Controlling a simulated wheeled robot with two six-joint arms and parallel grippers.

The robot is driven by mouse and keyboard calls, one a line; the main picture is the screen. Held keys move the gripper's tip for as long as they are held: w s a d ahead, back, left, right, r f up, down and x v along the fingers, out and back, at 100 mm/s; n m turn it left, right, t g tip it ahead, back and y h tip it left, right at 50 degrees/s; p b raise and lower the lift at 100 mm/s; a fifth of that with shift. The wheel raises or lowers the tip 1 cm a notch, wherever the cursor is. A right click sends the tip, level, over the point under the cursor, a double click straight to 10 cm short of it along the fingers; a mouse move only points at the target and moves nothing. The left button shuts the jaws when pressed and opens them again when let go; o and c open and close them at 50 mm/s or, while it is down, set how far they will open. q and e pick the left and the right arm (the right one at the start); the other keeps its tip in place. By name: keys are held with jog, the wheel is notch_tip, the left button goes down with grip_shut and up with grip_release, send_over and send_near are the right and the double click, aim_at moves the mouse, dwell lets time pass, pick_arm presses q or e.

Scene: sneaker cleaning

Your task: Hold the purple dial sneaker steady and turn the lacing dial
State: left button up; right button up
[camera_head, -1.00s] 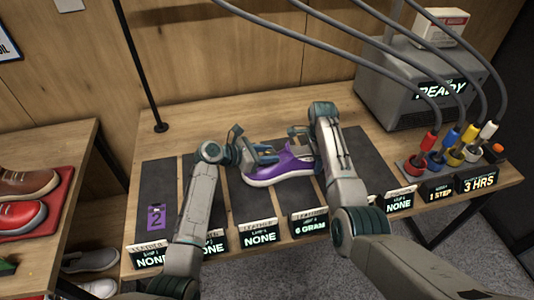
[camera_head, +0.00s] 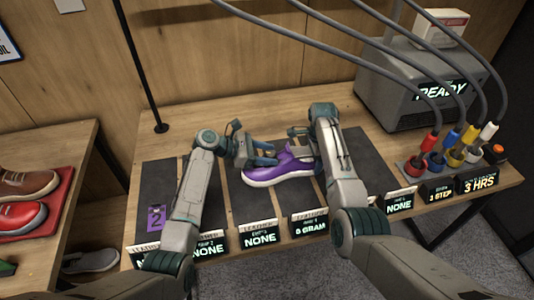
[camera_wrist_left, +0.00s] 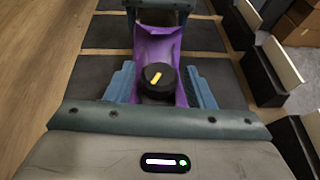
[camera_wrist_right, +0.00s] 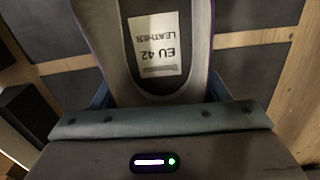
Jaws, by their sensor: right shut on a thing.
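The purple sneaker (camera_head: 265,177) with a white sole lies on a dark mat in the middle of the table. My right gripper (camera_wrist_right: 160,95) is shut on the sneaker's heel end, one finger on each side. The insole label (camera_wrist_right: 156,45) reading EU 42 LEATHER shows between them. My left gripper (camera_wrist_left: 160,88) is open at the sneaker's front part. The round black lacing dial (camera_wrist_left: 158,80), with a yellow mark, sits between its fingers, with a gap on each side. In the head view, my left gripper (camera_head: 272,156) hides the dial.
Black label stands (camera_head: 259,234) line the table's front edge. A grey machine (camera_head: 400,90) reading READY stands at the back right, with colored plugs (camera_head: 450,150) and hanging cables near it. A side shelf with red and brown shoes (camera_head: 22,215) is at the left.

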pick_arm(q)
jog(key=shift+o, duration=0.4)
jog(key=shift+a, duration=0.1)
jog(key=v, duration=1.2)
pick_arm(e)
jog(key=o, duration=1.3)
notch_tip(320, 180, up, 12)
pick_arm(q)
jog(key=shift+a, duration=0.1)
pick_arm(e)
jog(key=shift+a+f, duration=0.1)
jog(key=shift+a, duration=0.05)
